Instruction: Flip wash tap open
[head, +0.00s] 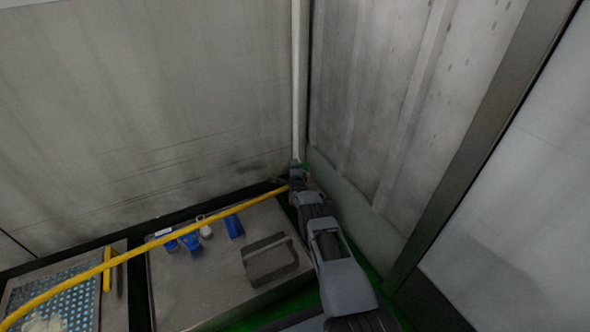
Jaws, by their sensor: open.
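A pale vertical pipe (300,85) runs down the wall corner. At its foot is a small greenish fitting (296,162), which seems to be the wash tap; its lever cannot be made out. A yellow hose (215,216) runs from beside this fitting down to the left. My grey arm reaches away to the corner, and my gripper (297,176) is at its far end, close to the fitting and the hose end. It is open. Its fingers are small and dark here, and whether they touch the tap cannot be told.
A grey bench top (190,285) holds several blue and white bottles (190,240), a blue item (234,226) and a dark tray-like item (270,260). A blue perforated panel (65,305) is at the lower left. Walls close in behind and right of the arm.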

